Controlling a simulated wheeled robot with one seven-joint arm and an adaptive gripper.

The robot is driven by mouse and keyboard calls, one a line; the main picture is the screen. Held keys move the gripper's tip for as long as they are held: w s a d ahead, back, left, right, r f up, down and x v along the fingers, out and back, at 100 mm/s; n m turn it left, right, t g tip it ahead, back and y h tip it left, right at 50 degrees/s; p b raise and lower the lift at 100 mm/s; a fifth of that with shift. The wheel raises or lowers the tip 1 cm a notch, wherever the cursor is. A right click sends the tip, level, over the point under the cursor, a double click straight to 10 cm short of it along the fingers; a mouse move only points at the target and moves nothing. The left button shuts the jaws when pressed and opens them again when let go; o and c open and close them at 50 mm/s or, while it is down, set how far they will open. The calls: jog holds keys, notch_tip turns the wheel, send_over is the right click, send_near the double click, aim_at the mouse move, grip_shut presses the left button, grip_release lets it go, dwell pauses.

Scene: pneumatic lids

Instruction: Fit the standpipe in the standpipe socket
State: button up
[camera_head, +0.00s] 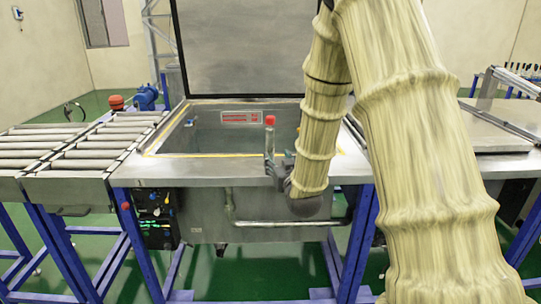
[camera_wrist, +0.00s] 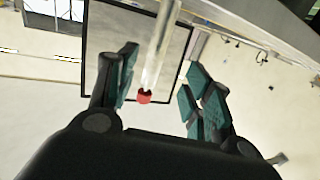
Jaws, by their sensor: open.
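The standpipe (camera_head: 270,140) is a slim grey upright tube with a red top, showing against the inside of the open tank. My gripper (camera_head: 278,168) is at its lower visible part, above the tank's front edge. In the wrist view, the standpipe (camera_wrist: 158,50) and its red end lie between the two spread finger lines of my gripper (camera_wrist: 160,88). The fingers are open, with a gap on both sides of the tube in that view. Whether the standpipe stands in anything cannot be told; its lower end is hidden. I cannot make out the standpipe socket.
The open tank (camera_head: 165,150) has a steel rim with a yellow seal line. Its lid (camera_head: 235,50) stands raised behind. A roller conveyor (camera_head: 85,160) adjoins on the left and a steel table (camera_head: 490,130) on the right. A pipe (camera_head: 290,223) runs along the tank's front below.

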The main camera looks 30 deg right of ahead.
aim_at(271, 146)
jog(key=shift+d+r+p+x, duration=0.1)
jog(key=shift+r+p+x, duration=0.1)
jog(key=shift+x, duration=0.9)
jog(key=shift+d+r+p+x, duration=0.1)
jog(key=shift+r+p+x, duration=0.15)
jog(key=shift+x, duration=0.9)
jog(key=shift+r+p+x, duration=0.2)
jog(key=shift+x, duration=0.9)
jog(key=shift+p+x, duration=0.55)
jog(key=shift+x, duration=1.65)
jog(key=shift+f, duration=0.2)
grip_shut()
